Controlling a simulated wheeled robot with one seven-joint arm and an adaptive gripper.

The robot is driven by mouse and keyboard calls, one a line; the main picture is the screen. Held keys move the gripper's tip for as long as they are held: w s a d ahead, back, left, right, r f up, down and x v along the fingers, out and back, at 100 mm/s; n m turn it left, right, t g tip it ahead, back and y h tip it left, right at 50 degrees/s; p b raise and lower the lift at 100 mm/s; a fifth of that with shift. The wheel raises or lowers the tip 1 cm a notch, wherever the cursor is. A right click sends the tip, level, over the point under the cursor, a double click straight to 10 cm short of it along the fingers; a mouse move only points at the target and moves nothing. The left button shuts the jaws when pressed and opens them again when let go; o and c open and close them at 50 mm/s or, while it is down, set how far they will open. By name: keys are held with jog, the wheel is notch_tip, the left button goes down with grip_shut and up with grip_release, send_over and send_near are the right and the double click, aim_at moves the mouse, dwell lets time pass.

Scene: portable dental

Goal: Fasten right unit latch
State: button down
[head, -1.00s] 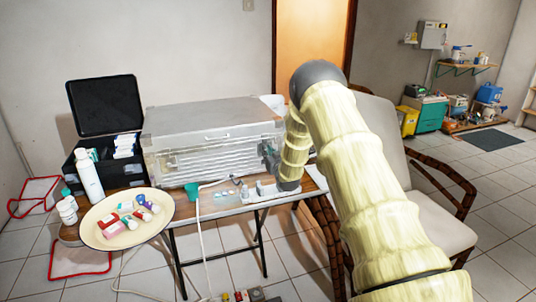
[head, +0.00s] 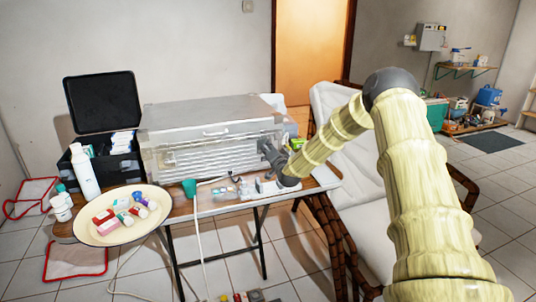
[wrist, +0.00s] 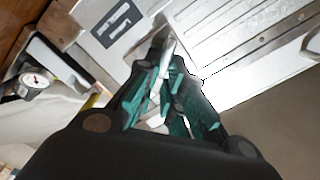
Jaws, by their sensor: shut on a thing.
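The dental unit is a silver metal case (head: 205,118) with a ribbed front, standing on the table in the head view. My gripper (head: 268,150) is at the right end of the unit's front. In the wrist view my gripper (wrist: 165,62) has its dark and teal fingers closed around a small shiny metal piece, which looks like the right latch (wrist: 168,44). The latch is largely hidden by the fingers, so I cannot tell whether it is hooked. The unit's pale metal face (wrist: 215,50) lies just beyond the fingertips.
The wooden table (head: 185,207) carries a plate of small items (head: 92,232), a white bottle (head: 85,174), an open black case (head: 103,103) and a teal cup (head: 190,188). A white chair (head: 345,150) stands close on the right. A round gauge (wrist: 34,82) shows at left in the wrist view.

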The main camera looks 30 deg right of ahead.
jog(key=shift+d+f+m+b, duration=0.1)
jog(key=shift+f+m+b, duration=0.05)
jog(key=shift+m+b, duration=1.55)
jog(key=shift+f+m+b, duration=0.15)
jog(key=shift+m+b, duration=1.15)
jog(key=shift+m, duration=0.7)
jog(key=c, duration=1.5)
grip_release()
jog(key=shift+s+d, duration=0.15)
jog(key=shift+a, duration=0.2)
jog(key=shift+r, duration=0.1)
jog(key=v, duration=1.1)
jog(key=shift+s+a, duration=0.15)
jog(key=shift+s, duration=0.2)
